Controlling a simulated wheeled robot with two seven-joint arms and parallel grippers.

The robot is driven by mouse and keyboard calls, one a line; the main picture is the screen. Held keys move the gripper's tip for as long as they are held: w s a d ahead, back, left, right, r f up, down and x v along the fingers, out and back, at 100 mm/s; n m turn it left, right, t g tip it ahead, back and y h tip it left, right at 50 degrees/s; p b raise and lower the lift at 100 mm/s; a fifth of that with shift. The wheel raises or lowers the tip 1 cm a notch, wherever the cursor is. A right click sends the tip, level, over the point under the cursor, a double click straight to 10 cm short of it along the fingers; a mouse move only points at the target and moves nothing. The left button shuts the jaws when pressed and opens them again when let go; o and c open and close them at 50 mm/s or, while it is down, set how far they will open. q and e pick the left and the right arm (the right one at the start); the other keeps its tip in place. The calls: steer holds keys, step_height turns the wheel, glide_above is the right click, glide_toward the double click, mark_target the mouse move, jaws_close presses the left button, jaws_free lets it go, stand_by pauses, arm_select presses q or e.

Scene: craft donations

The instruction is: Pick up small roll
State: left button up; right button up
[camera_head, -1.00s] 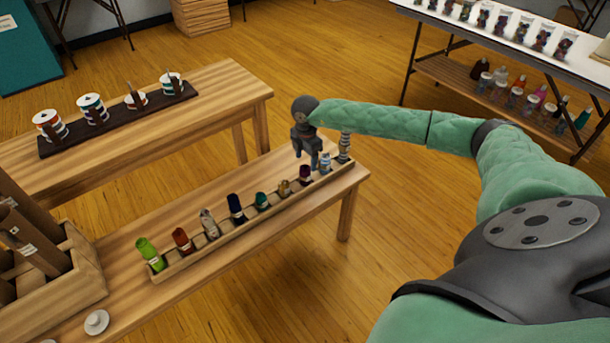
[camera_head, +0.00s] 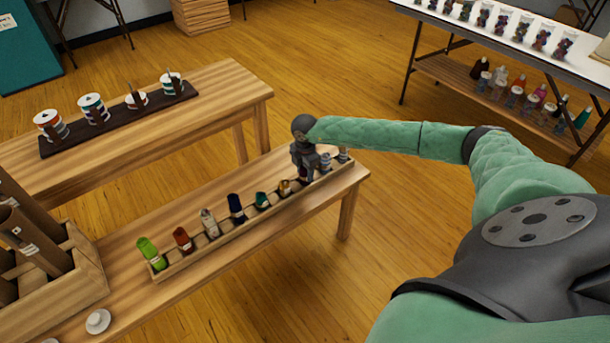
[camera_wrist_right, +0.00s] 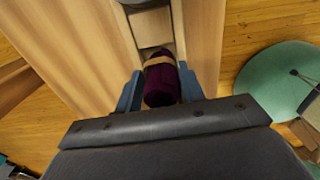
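A row of small rolls stands in a narrow wooden rack (camera_head: 222,235) on the front table. My right gripper (camera_head: 305,172) is over the right part of this rack, at the dark purple roll, which it mostly hides in the head view. In the right wrist view the purple roll (camera_wrist_right: 161,82), with a tan band, lies between the two blue fingers of the right gripper (camera_wrist_right: 160,92). The fingers stand apart on either side, with narrow gaps visible beside the roll. My left gripper is not in view.
Other rolls stand close by, including a gold one (camera_head: 285,187) and a blue-grey one (camera_head: 325,162). A wooden crate (camera_head: 75,275) with brown tubes is at left. A back table holds a dark tray (camera_head: 118,112) of spools.

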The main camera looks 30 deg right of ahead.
steer(key=c, duration=0.4)
steer(key=shift+r, duration=0.15)
